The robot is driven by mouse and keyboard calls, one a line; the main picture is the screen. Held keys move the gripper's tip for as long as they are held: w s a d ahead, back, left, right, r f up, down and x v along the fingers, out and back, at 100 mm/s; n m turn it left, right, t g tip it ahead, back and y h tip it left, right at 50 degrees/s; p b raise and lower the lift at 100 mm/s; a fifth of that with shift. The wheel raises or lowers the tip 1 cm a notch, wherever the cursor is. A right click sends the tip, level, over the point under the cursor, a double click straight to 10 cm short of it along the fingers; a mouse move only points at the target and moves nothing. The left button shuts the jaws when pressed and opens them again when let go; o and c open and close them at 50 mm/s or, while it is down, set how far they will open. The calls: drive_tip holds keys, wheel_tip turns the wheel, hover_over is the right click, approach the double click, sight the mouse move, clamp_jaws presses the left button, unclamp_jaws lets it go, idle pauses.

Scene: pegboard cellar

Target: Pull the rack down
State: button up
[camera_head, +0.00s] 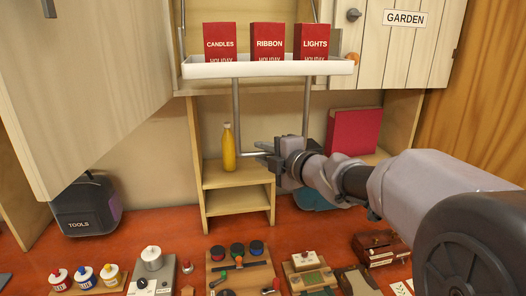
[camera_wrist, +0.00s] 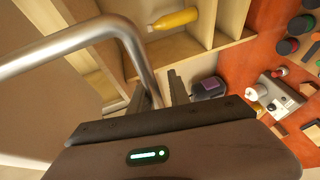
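The rack is a white pull-down shelf (camera_head: 200,70) in the open upper cabinet. It carries red boxes marked CANDLES (camera_head: 220,42), RIBBON (camera_head: 268,42) and LIGHTS (camera_head: 312,42). A grey U-shaped handle (camera_head: 236,112) hangs below it, and its bent bar (camera_wrist: 82,38) crosses the upper left of the wrist view. The gripper body hides where the bar ends, so contact is unclear.
A yellow bottle (camera_head: 228,150) stands on a small wooden shelf unit (camera_head: 236,181) just left of my gripper. Cabinet doors stand open at the left (camera_head: 75,85) and right (camera_head: 400,45). The red worktop (camera_head: 180,222) holds several tools and jars.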

drive_tip(key=shift+o, duration=1.3)
drive_tip(key=shift+d+f, duration=0.1)
drive_tip(key=shift+s+r, duration=0.1)
drive_tip(key=shift+r, duration=0.1)
drive_tip(key=p+v, duration=0.2)
drive_tip(key=v, duration=1.5)
drive_tip(key=shift+f, duration=0.2)
drive_tip(key=shift+d, duration=0.15)
